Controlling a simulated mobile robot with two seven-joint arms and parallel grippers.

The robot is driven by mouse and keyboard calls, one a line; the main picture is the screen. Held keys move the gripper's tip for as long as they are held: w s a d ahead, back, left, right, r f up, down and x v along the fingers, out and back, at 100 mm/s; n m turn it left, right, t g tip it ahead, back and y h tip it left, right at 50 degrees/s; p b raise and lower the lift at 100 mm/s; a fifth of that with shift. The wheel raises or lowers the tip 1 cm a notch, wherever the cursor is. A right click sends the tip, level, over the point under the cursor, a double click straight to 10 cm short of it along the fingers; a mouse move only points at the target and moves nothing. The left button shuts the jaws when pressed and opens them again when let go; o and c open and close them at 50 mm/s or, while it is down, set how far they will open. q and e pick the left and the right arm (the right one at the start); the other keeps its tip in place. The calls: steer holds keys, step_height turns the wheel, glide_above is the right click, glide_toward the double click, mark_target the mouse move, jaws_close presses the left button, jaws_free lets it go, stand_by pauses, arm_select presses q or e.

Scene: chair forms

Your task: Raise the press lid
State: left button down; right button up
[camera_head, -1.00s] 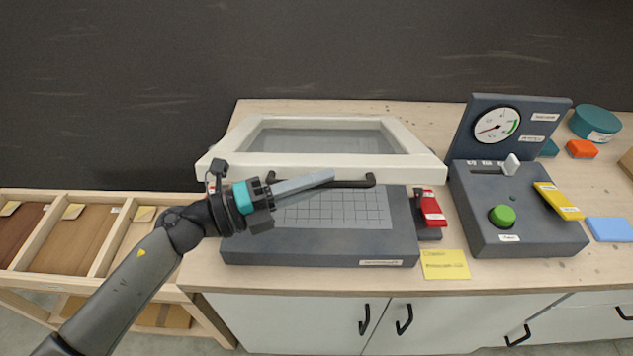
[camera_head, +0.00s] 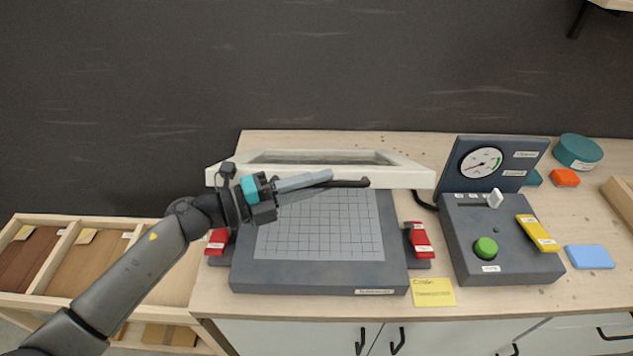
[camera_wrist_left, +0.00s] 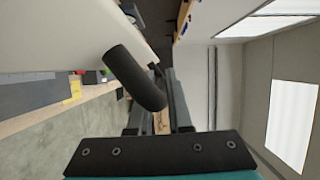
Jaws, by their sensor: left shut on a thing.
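The press lid (camera_head: 420,177) is a white frame with a window, tilted up above the dark press base (camera_head: 320,285), whose gridded bed (camera_head: 330,235) lies bare. A black bar handle (camera_head: 350,183) runs along the lid's front edge. My left gripper (camera_head: 325,177) is shut on the handle near its left part. In the left wrist view the dark round handle (camera_wrist_left: 135,78) crosses at the fingers, and the white lid (camera_wrist_left: 60,35) fills the upper left. My right gripper is not in view.
Red clamps flank the base, left (camera_head: 216,241) and right (camera_head: 419,239). A control box with a green button (camera_head: 486,248) and a gauge (camera_head: 481,163) stands at right. A yellow note (camera_head: 433,292) lies in front. A wooden compartment tray (camera_head: 75,260) is at left.

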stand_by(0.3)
arm_select(q)
steer(key=c, duration=0.8)
jaws_free()
steer(key=shift+c, duration=0.2)
